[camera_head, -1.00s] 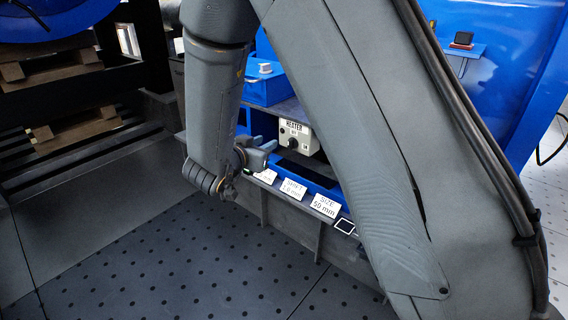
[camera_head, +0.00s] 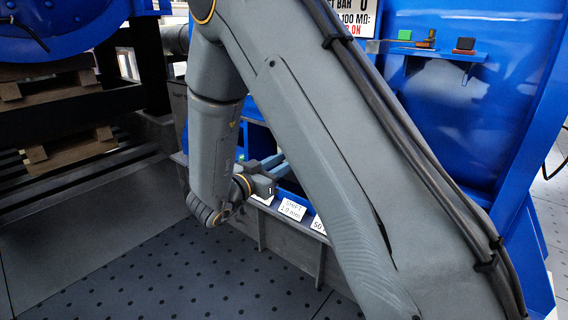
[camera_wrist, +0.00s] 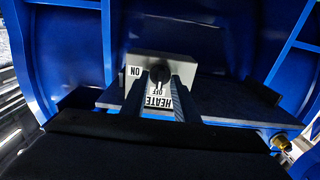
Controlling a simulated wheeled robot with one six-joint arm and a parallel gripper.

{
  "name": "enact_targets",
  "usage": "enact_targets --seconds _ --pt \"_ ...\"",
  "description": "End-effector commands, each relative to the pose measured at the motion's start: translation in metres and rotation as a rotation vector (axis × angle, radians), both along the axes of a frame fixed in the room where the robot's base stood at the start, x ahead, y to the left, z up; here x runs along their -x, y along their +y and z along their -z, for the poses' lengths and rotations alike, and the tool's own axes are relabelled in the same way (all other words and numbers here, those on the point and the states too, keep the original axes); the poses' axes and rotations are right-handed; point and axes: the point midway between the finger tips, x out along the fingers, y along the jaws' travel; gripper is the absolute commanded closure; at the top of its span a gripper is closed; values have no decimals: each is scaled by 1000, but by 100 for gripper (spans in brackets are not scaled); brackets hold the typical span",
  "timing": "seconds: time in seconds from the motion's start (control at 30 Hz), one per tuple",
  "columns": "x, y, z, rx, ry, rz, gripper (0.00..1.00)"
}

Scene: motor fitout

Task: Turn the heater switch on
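The heater box (camera_wrist: 190,68) is a pale grey box, seen upside down in the wrist view, with a dark round knob (camera_wrist: 160,74) on its face. A white HEATER label (camera_wrist: 160,101) and an ON label (camera_wrist: 134,71) are on it. The knob's white mark seems to point toward OFF. My gripper (camera_wrist: 160,84) is open, its two fingers apart, with the knob between them in the picture; I cannot tell how much depth lies between. In the head view my gripper (camera_head: 280,164) reaches in over the bench edge, and my arm hides the heater box.
White size cards (camera_head: 292,209) line the bench front. A blue panel (camera_head: 440,110) at right has a small shelf with coloured blocks (camera_head: 465,45). Wooden pallets (camera_head: 62,150) stand at left. A dark shelf (camera_wrist: 235,105) surrounds the box. The perforated floor is clear.

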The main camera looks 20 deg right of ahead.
Motion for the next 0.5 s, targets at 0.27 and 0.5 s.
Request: enact_targets --seconds 0.27,0.5 --pt "-2 -3 0 0 0 -1 73" --pt "-2 -2 0 0 0 -1 100"
